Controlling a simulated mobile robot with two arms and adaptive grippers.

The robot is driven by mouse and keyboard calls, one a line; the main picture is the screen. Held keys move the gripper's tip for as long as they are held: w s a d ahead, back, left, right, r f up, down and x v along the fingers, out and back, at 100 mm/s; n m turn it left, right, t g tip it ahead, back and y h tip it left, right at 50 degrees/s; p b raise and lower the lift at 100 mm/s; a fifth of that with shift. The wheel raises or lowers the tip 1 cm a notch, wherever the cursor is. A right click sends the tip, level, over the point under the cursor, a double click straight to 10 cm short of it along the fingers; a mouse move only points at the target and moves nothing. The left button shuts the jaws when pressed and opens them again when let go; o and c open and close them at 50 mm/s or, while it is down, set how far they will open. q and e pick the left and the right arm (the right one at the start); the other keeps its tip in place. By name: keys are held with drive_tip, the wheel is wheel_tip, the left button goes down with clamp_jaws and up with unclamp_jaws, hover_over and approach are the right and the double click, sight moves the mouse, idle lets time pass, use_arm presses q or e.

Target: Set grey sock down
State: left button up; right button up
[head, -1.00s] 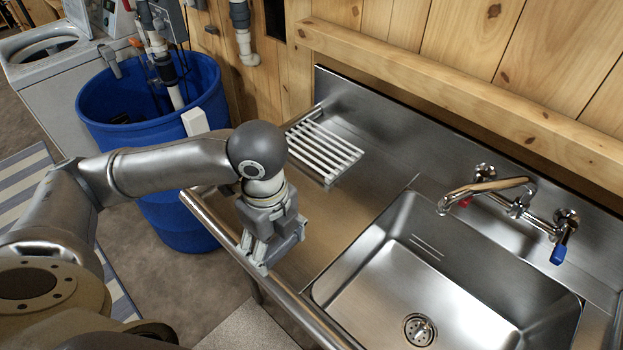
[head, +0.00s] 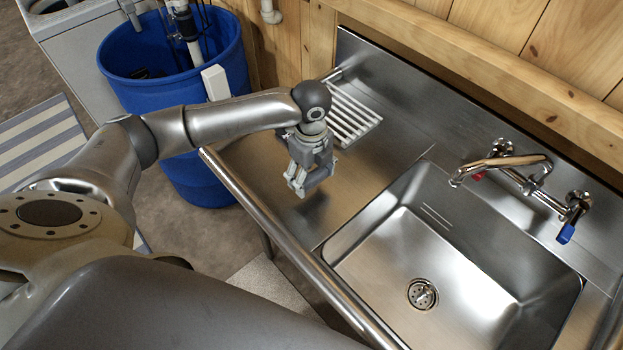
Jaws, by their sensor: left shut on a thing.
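My left gripper (head: 298,193) is over the left drainboard of the steel sink counter (head: 262,171), in front of the white slatted rack. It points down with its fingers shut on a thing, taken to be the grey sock. I cannot make the sock out apart from the grey fingers, and the gripper hides most of what it holds. I cannot tell whether the fingertips touch the steel. My right gripper is not in view.
The white rack (head: 352,116) lies at the back of the drainboard. The empty sink basin (head: 465,255), with a faucet (head: 500,163) behind it, is to the right. A blue barrel (head: 120,88) stands left of the counter. Bare drainboard surrounds the gripper.

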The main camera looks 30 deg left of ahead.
sight(312, 182)
use_arm(q)
drive_tip(key=shift+w+f, duration=0.25)
drive_tip(key=shift+f, duration=0.1)
wheel_tip(312, 182, down, 2)
drive_tip(key=shift+f+p, duration=0.1)
drive_tip(key=shift+p, duration=0.55)
drive_tip(key=shift+f, duration=0.4)
drive_tip(key=shift+f, duration=0.1)
drive_tip(key=o, duration=1)
wheel_tip(312, 182, up, 12)
drive_tip(key=shift+r+b, duration=0.15)
drive_tip(key=shift+b, duration=1)
